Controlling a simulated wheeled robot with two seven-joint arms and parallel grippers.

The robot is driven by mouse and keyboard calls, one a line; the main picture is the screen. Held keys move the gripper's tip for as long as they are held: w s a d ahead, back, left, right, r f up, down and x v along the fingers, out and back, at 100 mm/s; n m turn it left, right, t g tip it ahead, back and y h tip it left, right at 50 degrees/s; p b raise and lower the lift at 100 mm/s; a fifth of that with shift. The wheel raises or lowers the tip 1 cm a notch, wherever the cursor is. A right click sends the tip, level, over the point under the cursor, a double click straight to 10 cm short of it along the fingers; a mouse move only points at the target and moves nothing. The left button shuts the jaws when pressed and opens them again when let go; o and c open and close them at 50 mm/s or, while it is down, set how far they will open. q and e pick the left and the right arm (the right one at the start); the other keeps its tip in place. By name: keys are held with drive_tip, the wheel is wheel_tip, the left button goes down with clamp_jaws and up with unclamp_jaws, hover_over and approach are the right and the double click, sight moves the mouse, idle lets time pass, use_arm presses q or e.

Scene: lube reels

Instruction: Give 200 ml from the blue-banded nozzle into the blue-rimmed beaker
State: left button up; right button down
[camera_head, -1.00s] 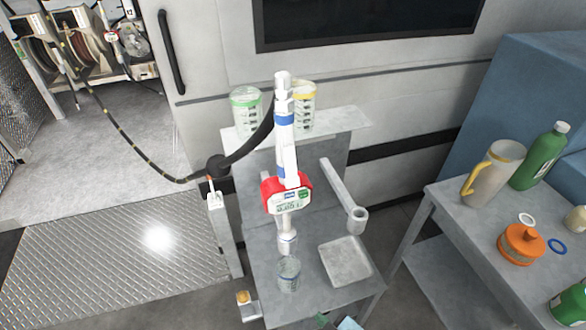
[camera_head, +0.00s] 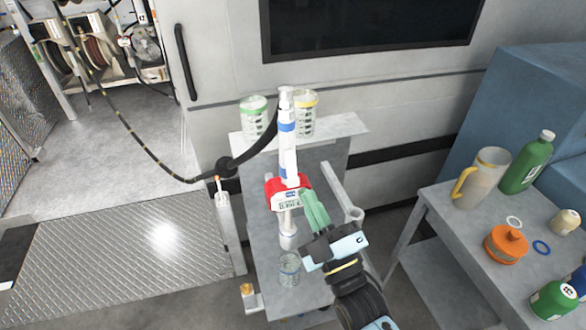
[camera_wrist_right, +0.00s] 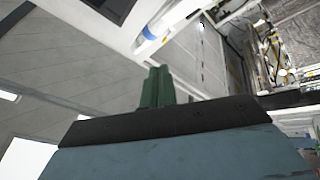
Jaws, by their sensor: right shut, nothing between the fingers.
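The blue-banded nozzle (camera_head: 288,160) stands upright in the head view, with a red meter with a display (camera_head: 288,193) on it and its tip pointing down. It also shows at the top of the right wrist view (camera_wrist_right: 149,38). A clear beaker (camera_head: 289,270) stands on the grey stand below the tip; its rim colour is hard to tell. My right gripper (camera_head: 312,208) has green fingers, shut and empty, just right of the meter; whether they touch it I cannot tell. Its fingers show in the wrist view (camera_wrist_right: 157,88). My left gripper is not in view.
A green-rimmed beaker (camera_head: 254,115) and a yellow-rimmed beaker (camera_head: 303,112) stand on the shelf behind. A black hose (camera_head: 190,178) runs left from the nozzle. The right table (camera_head: 470,235) holds a jug, bottles and an orange container.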

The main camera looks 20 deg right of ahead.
drive_tip(key=shift+s+r, duration=0.15)
drive_tip(key=shift+r, duration=0.5)
drive_tip(key=b, duration=0.4)
approach(291, 163)
wheel_tip(291, 163, up, 3)
drive_tip(key=w+a, duration=0.1)
drive_tip(key=w, duration=0.1)
drive_tip(key=shift+w+a+b, duration=0.1)
drive_tip(key=shift+w+b, duration=0.45)
drive_tip(key=shift+w, duration=0.5)
idle(0.6)
drive_tip(key=shift+w+f, duration=0.1)
drive_tip(key=shift+w, duration=0.3)
drive_tip(key=shift+w+f+b, duration=0.25)
drive_tip(key=shift+w+b, duration=0.2)
drive_tip(key=shift+w, duration=0.1)
idle(0.7)
drive_tip(key=shift+s+r, duration=0.1)
